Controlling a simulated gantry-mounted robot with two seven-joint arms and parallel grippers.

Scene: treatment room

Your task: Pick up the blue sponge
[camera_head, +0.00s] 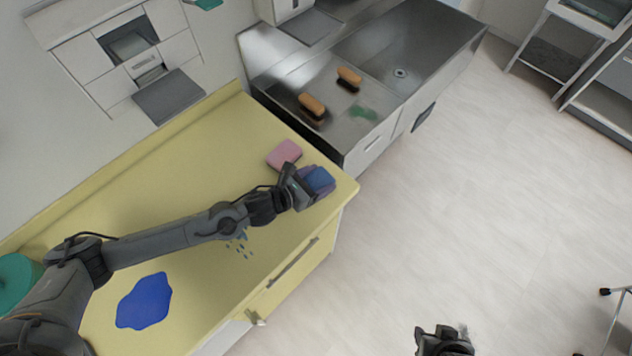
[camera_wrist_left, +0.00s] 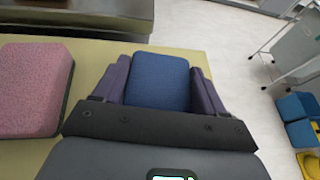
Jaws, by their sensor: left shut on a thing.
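The blue sponge (camera_head: 319,180) is at the right end of the yellow counter, between the fingers of my left gripper (camera_head: 314,183). In the left wrist view the blue sponge (camera_wrist_left: 160,80) sits between the two purple finger pads of the left gripper (camera_wrist_left: 160,88), which is shut on it. I cannot tell whether the sponge touches the counter. My right gripper (camera_head: 444,343) shows only partly at the bottom edge of the head view, over the floor, and its fingers are not clear.
A pink sponge (camera_head: 284,154) lies on the yellow counter (camera_head: 190,150) close to the left gripper. A blue puddle (camera_head: 145,302) and small drops lie nearer. A steel sink (camera_head: 400,60) with two brushes (camera_head: 312,104) (camera_head: 350,76) stands beyond. The floor at right is mostly clear.

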